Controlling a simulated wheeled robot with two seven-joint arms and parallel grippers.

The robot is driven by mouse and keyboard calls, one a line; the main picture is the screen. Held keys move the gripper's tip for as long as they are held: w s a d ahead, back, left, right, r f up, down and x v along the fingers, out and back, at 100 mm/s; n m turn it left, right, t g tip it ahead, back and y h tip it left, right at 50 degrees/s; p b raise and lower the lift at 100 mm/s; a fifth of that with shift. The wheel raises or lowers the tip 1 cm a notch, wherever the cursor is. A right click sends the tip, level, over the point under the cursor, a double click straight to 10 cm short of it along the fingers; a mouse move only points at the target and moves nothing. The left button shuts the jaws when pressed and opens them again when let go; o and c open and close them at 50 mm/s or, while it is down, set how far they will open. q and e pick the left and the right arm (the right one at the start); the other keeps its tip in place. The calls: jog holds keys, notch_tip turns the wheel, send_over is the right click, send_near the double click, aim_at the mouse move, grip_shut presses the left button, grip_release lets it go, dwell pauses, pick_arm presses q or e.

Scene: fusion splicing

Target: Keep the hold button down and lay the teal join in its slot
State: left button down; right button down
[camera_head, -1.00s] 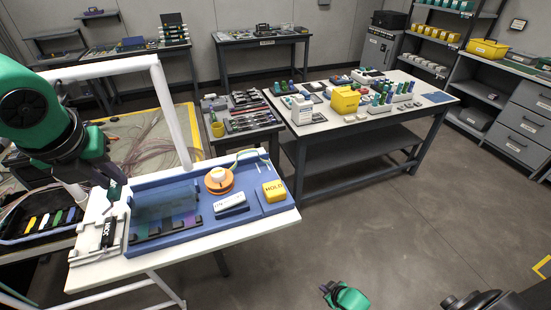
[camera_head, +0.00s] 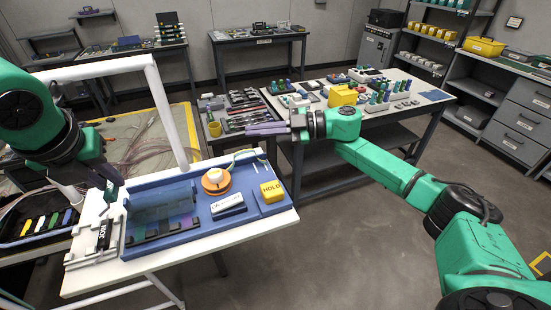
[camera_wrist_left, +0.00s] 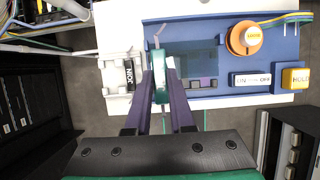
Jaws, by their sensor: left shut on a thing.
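My left gripper (camera_head: 114,184) hangs over the left end of the blue tray. In the left wrist view its two purple fingers (camera_wrist_left: 165,92) are shut on the teal join (camera_wrist_left: 160,72). The join lies above the strip between the white fixture and the tray. The white fixture (camera_head: 88,243) carries a black piece marked JOIN (camera_head: 104,235); it also shows in the left wrist view (camera_wrist_left: 129,73). The yellow HOLD button (camera_head: 271,191) is at the tray's right end, with nothing on it. My right gripper (camera_head: 262,129) appears above and behind it, apart from the button; its finger gap is unclear.
The blue tray (camera_head: 180,238) holds a clear cover (camera_head: 163,207), an orange reel (camera_head: 216,182) and an ON/OFF block (camera_head: 228,206). A white frame post (camera_head: 168,115) rises behind the tray. A crowded table (camera_head: 330,112) stands behind my right arm.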

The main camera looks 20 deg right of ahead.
jog(key=s+a+r+n+g+h, duration=0.2)
jog(key=s+a+n+g+h, duration=0.3)
jog(key=s+n, duration=0.5)
pick_arm(q)
jog(key=shift+a, duration=0.15)
jog(key=shift+s, duration=0.1)
pick_arm(e)
jog(key=s+d+n+h, duration=0.1)
jog(key=h, duration=0.1)
jog(key=d+n+t+h, duration=0.1)
jog(key=n+h, duration=0.1)
jog(key=h, duration=0.1)
jog(key=s+d+f+n+h, duration=0.1)
jog(key=d+n+h, duration=0.1)
jog(key=h, duration=0.1)
jog(key=shift+s+d+f+t, duration=0.1)
jog(key=shift+s+t, duration=0.2)
jog(key=shift+s, duration=0.05)
jog(key=f, duration=0.3)
jog(key=shift+d+f, duration=0.3)
jog(key=shift+w+f, duration=0.1)
jog(key=shift+f, duration=0.1)
jog(key=shift+a, duration=0.1)
